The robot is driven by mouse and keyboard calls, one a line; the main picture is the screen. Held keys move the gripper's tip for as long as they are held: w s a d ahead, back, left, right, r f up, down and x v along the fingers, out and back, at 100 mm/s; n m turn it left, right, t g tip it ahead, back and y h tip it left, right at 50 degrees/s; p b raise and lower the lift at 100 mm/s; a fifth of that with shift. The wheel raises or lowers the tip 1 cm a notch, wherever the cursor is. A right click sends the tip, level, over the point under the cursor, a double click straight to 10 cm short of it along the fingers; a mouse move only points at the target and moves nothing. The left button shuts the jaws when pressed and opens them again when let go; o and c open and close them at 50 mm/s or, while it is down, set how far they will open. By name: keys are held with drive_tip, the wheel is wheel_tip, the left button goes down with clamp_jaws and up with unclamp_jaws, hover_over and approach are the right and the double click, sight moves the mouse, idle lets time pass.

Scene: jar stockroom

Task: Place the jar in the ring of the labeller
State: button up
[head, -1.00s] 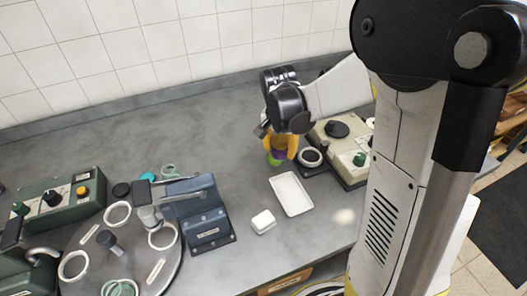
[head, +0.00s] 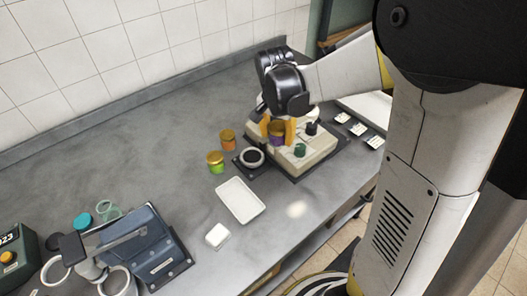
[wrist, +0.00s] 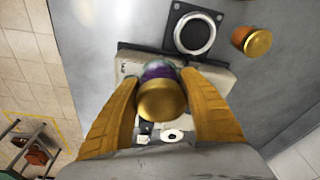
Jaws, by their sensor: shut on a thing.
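My gripper (head: 278,133) is shut on a jar with a gold lid and a purple band (head: 276,138). In the wrist view the jar (wrist: 161,98) sits between the two yellow fingers, lid toward the camera. The gripper holds it over the beige machine (head: 315,157), which has a green button and dark knobs. A pale ring (head: 243,162) with a dark centre lies on a dark plate at the machine's left side, apart from the jar. The ring (wrist: 179,47) is beyond the jar in the wrist view and is empty.
A green jar (head: 216,168) and an orange jar (head: 228,145) stand left of the ring. A white tray (head: 240,200), a small white block (head: 217,235) and a blue device (head: 150,255) lie nearer. Small labelled pads (head: 358,129) are at right. The counter behind the jars is clear.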

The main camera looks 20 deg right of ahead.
drive_tip(key=b, duration=0.2)
hover_over(253, 156)
drive_tip(key=f, duration=0.5)
drive_tip(key=shift+s+a, duration=0.1)
drive_tip(key=shift+a, duration=0.15)
drive_tip(key=shift+f+b, duration=0.95)
drive_tip(key=shift+f, duration=0.95)
drive_tip(key=shift+f, duration=0.15)
drive_tip(key=o, duration=1.3)
